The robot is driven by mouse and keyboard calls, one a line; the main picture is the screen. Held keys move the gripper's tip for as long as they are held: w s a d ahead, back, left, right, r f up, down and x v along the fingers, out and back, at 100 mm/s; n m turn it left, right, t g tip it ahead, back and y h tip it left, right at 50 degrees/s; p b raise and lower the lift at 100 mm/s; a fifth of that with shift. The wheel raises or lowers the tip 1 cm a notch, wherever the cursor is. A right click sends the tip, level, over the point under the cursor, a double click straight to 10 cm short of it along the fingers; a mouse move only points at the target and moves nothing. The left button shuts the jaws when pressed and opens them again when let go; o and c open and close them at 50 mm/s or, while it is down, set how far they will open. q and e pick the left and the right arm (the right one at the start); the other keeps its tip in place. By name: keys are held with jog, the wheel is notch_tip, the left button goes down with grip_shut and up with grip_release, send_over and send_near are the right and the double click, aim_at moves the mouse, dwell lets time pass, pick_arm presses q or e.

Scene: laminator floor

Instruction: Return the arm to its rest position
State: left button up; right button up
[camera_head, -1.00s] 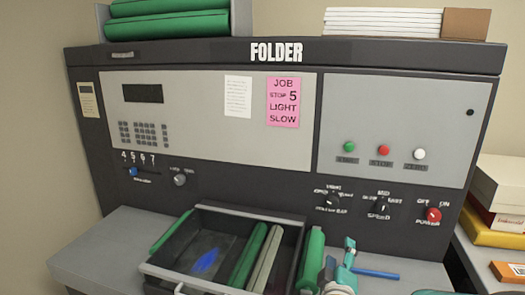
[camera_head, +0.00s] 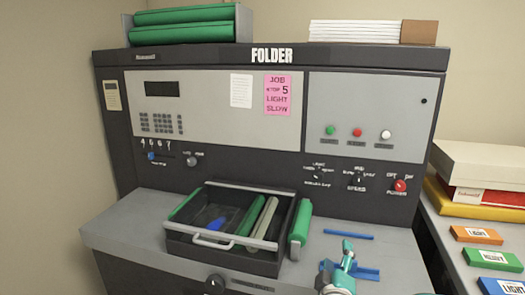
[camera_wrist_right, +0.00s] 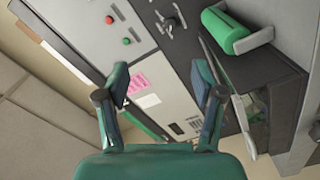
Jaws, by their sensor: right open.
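My right gripper (camera_head: 346,250) is at the lower middle right of the head view, over the grey worktop in front of the folder (camera_head: 220,165). Its teal fingers stand apart in the right wrist view (camera_wrist_right: 162,92), with nothing between them. The folder's panel with round buttons shows behind them there. My left gripper is in neither view.
A dark tray (camera_head: 195,248) with a white handle holds green and pale rollers and a blue patch. A green roller (camera_head: 300,226) stands right of it. A blue bar (camera_head: 349,235) lies near my gripper. Boxes and labelled blocks (camera_head: 475,235) fill the right-hand table.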

jog(key=s+d+f+g+y, duration=0.2)
jog(key=s+f+g, duration=0.15)
jog(key=f, duration=0.95)
jog(key=s+d+f+g+y, duration=0.1)
jog(key=s+d+f+g, duration=0.3)
jog(key=f, duration=0.8)
jog(key=s+a+f+m+g+y, duration=0.2)
jog(key=s+a+f+m+g, duration=0.1)
jog(key=s, duration=0.5)
jog(key=s+a+f+m+g+y, duration=0.2)
jog(key=s+a+f+m+g, duration=0.1)
jog(key=s, duration=0.5)
jog(key=s+a+f+m+g+y, duration=0.2)
jog(key=s+a+f+m, duration=0.3)
jog(key=s, duration=0.4)
jog(key=shift+a+f+g, duration=0.4)
jog(key=shift+a+g, duration=0.25)
